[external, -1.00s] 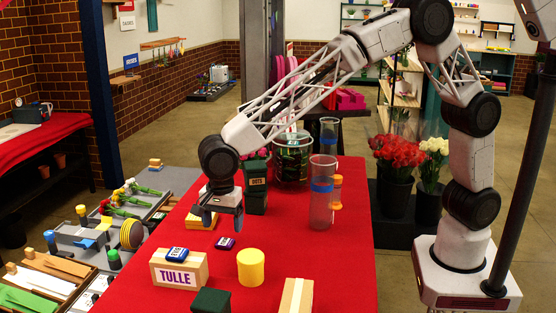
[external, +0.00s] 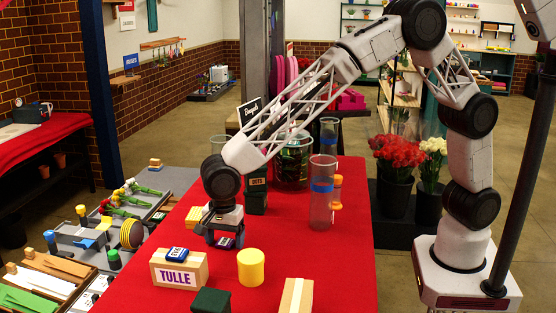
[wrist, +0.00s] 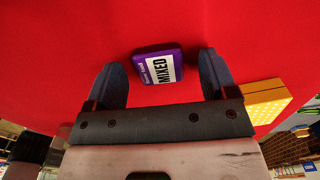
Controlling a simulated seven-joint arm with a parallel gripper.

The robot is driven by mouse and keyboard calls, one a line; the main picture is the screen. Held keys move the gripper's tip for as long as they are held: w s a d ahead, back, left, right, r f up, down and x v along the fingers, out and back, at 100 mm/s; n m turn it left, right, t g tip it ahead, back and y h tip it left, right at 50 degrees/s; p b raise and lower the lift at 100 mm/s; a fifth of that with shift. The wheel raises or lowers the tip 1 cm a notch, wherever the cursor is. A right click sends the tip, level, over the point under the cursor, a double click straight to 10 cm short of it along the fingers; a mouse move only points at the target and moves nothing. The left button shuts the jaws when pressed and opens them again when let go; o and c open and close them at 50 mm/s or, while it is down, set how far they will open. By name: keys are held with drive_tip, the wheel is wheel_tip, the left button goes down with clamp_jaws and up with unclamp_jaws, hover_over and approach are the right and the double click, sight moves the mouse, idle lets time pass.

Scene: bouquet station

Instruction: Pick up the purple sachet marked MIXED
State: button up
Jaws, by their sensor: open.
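My gripper (wrist: 163,72) is open, low over the table, with one finger on each side of the sachet. The gripper also shows in the external view (external: 219,241).
A box marked TULLE (external: 180,270) with a blue sachet (external: 177,255) on top stands in front. A yellow cylinder (external: 251,267) is to its right. A yellow block (wrist: 265,101) lies beside the right finger. A tall clear vase (external: 321,205) stands to the right.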

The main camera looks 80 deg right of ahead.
sight(225, 241)
drive_tip(key=shift+c, duration=0.2)
idle(0.3)
drive_tip(key=c, duration=1)
drive_tip(key=shift+o, duration=0.2)
drive_tip(key=shift+r, duration=0.8)
wheel_tip(225, 241, up, 2)
drive_tip(key=shift+r, duration=0.15)
drive_tip(key=s+d, duration=0.2)
drive_tip(key=s, duration=0.2)
drive_tip(key=s+d, duration=0.2)
drive_tip(key=s, duration=0.3)
drive_tip(key=s+d+r, duration=0.1)
drive_tip(key=s+d, duration=0.2)
drive_tip(key=s, duration=0.2)
drive_tip(key=shift+s, duration=0.2)
